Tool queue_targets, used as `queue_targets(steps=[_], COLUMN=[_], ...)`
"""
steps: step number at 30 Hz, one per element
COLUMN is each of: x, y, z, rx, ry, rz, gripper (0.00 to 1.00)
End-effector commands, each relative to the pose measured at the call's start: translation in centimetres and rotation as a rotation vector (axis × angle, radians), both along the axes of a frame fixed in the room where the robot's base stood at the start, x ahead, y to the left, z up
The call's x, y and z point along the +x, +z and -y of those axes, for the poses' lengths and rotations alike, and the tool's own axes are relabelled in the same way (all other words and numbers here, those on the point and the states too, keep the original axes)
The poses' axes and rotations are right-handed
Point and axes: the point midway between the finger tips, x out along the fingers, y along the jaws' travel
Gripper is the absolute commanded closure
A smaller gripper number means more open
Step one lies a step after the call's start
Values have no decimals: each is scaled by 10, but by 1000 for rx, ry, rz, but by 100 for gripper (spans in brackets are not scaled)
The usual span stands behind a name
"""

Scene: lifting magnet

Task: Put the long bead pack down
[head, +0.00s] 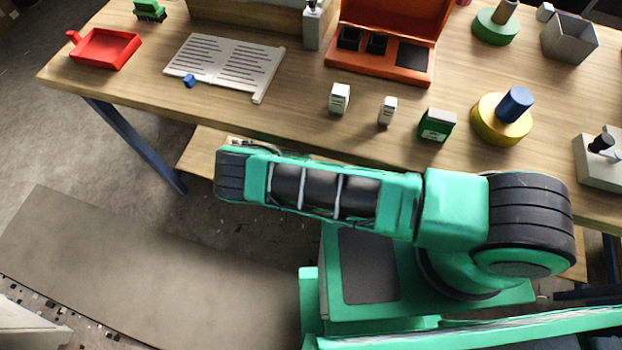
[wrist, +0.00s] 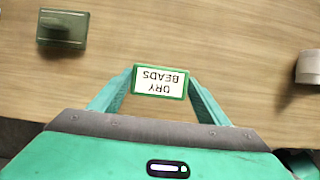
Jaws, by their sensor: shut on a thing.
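In the wrist view, a small green-edged pack (wrist: 160,81) with a white label reading "DRY BEADS", upside down in the picture, sits between the two green fingers. My gripper (wrist: 159,86) is shut on it from both sides. The wooden table (wrist: 235,35) lies behind the pack; I cannot tell whether the pack touches it. In the head view I do not make out my gripper; my arm crosses the table's near side. A green pack with a white label (head: 436,125) stands near the front edge there, with no fingers visible around it.
In the wrist view, a dark green box (wrist: 62,31) is at upper left and a whitish object (wrist: 308,67) at right. The head view shows two small white packs (head: 339,98) (head: 387,111), an orange case (head: 378,70), an open booklet (head: 225,65) and a yellow disc (head: 490,122).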

Motion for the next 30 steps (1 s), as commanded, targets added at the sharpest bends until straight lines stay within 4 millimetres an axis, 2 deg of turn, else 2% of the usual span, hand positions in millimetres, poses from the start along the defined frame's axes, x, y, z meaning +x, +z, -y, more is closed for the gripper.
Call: queue_targets(steps=[6,9,20,21,23,30], x=[0,0,0,0,-1,0], y=[-28,-36,-39,-40,-40,-39], z=[1,1,1,0,0,0], rx=[-1,-1,0,0,0,0], ry=[1,0,-1,-1,-1,-1], rz=[-2,-1,-1,-1,-1,-1], gripper=[56,56,56,26,12,12])
